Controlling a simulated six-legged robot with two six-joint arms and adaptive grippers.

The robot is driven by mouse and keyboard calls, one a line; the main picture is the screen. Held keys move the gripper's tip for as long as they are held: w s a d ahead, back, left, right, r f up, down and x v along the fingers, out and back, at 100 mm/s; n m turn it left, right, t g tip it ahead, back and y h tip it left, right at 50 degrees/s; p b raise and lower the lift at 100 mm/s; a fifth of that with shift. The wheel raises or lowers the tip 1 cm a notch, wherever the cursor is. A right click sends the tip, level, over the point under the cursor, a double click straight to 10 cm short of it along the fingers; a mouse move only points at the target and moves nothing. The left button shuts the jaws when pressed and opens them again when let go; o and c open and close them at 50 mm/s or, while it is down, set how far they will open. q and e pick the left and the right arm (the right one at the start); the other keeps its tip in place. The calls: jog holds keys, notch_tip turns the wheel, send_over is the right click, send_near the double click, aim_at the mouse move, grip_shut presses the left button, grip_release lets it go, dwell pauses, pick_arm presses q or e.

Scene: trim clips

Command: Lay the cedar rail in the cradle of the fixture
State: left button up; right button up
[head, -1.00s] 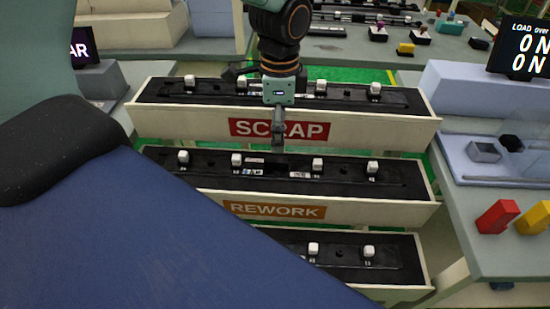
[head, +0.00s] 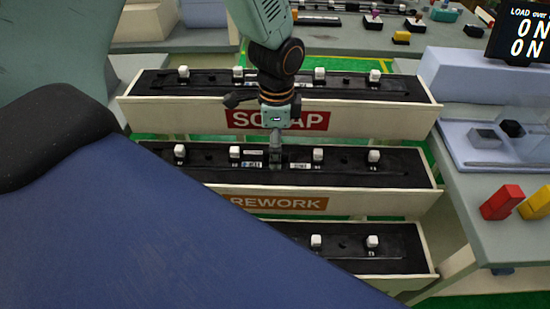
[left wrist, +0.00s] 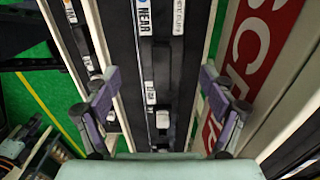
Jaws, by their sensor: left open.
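My left gripper (head: 277,158) comes down from the top of the head view, over the tray marked REWORK (head: 205,192). A dark rail with white blocks (head: 330,158) lies in that tray. In the left wrist view my left gripper (left wrist: 158,92) is open, its purple fingers apart on either side of a dark rail (left wrist: 160,62) with a NEAR label. Nothing is seen held between the fingers. I cannot tell which rail is the cedar one, and I cannot make out the fixture's cradle. My right gripper is not in view.
The SCRAP tray (head: 130,105) behind and a nearer tray (head: 425,285) also hold dark rails. At the right, a bench carries a red block (head: 500,203), a yellow block (head: 537,204) and a pale holder (head: 484,138). Large blue and black shapes hide the lower left.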

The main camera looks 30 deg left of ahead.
pick_arm(q)
notch_tip(320, 180, down, 3)
jog(key=shift+r, duration=0.2)
jog(key=shift+w+f, duration=0.25)
jog(key=shift+f, duration=0.1)
jog(key=shift+s, duration=0.15)
jog(key=shift+s+a+r, duration=0.1)
jog(key=c, duration=0.3)
jog(key=shift+w, duration=0.2)
jog(key=c, duration=0.4)
jog(key=shift+s, duration=0.1)
jog(key=c, duration=0.7)
jog(key=shift+c, duration=1.2)
